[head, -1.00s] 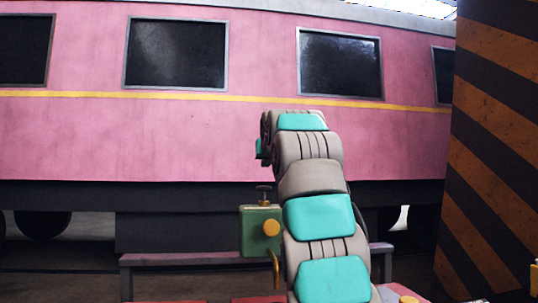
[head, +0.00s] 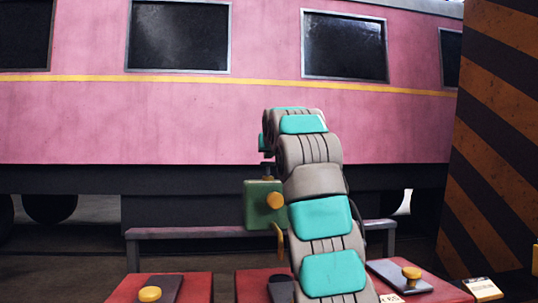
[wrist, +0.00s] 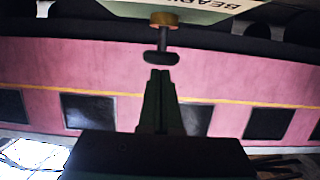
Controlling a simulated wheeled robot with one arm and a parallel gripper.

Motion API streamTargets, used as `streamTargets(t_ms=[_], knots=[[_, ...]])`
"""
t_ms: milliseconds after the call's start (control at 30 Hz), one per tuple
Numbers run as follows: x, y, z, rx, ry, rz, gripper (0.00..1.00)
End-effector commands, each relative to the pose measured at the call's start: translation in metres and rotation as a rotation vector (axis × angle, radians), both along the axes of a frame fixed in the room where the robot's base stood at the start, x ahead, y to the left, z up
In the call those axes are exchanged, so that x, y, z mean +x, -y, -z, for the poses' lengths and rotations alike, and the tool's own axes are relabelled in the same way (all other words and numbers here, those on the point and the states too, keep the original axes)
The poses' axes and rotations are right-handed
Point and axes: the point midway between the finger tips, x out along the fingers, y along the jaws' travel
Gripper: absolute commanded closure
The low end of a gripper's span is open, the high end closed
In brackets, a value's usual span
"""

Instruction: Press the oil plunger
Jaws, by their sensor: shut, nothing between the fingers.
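The oil plunger, a short dark stem with a flat knob, stands on top of a green box (head: 257,207) in the head view. In the wrist view the plunger knob (wrist: 161,57) is large, with an orange collar (wrist: 164,18) where its stem meets the box, whose lettered face (wrist: 205,9) shows at the top. My gripper (wrist: 160,73) is shut and empty, its fingertips pointing at the knob's top with at most a small gap. I cannot tell whether they touch. In the head view my gripper (head: 263,145) is above the box, partly hidden by my arm.
A yellow knob (head: 275,201) and a brass lever (head: 279,240) are on the green box. Red stands (head: 196,289) with yellow-knobbed plates are in front. A grey bench (head: 185,232) and pink carriage (head: 190,120) are behind; a striped pillar (head: 490,150) is at right.

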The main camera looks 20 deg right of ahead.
Motion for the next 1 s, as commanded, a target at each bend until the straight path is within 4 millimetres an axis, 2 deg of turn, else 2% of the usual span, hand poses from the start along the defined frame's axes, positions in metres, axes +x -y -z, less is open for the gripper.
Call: streamTargets(t_ms=[367, 700, 1000], knots=[[0.0, 0.0, 0.002, 0.0, 0.0, 0.0, 1.0], [0.001, 0.0, 0.032, 0.0, -0.004, -0.001, 1.0], [0.001, 0.0, 0.031, 0.001, -0.007, -0.001, 1.0]])
